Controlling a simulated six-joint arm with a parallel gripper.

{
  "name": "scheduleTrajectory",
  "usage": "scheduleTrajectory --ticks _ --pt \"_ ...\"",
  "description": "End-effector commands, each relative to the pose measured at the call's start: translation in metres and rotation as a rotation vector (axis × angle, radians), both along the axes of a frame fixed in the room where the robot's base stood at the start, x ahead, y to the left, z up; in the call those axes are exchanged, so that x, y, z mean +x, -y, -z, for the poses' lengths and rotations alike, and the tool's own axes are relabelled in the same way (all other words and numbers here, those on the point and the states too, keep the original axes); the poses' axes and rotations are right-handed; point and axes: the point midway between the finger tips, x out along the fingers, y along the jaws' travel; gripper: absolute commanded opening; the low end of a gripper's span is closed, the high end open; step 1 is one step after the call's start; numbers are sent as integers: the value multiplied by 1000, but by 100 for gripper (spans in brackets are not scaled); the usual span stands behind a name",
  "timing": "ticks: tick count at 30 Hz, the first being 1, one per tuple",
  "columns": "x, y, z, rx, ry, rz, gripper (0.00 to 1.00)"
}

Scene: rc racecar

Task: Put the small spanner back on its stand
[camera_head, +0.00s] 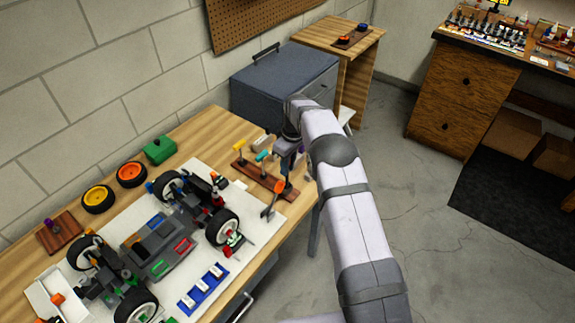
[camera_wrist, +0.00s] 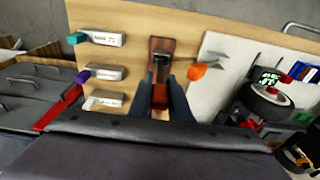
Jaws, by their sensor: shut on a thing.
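My gripper (camera_wrist: 161,84) is over the tabletop, at the brown wooden tool stand (camera_wrist: 160,44). In the head view my gripper (camera_head: 287,148) is at the far side of the stand (camera_head: 246,167), partly behind my arm. It is shut on a narrow dark piece (camera_wrist: 160,69), which I take to be the small spanner. The fingers hide most of it, and I cannot tell whether it touches the stand. An orange-ended piece with a grey head (camera_head: 279,187) is at the stand's near end.
The RC car (camera_head: 150,240) is on a white mat (camera_head: 245,248), left of the stand. A grey drawer cabinet (camera_head: 280,80) is behind the table. Open floor lies to the right.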

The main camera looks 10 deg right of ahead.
Motion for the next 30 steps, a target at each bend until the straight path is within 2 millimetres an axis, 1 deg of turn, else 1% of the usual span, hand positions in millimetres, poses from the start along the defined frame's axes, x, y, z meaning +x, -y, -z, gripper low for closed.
scheduleTrajectory --ticks 26,27,29,30 --pt "0 0 15 0 1 0 0" --pt "0 0 15 0 1 0 24" --pt "0 0 14 0 1 0 38" --pt "0 0 15 0 1 0 39"
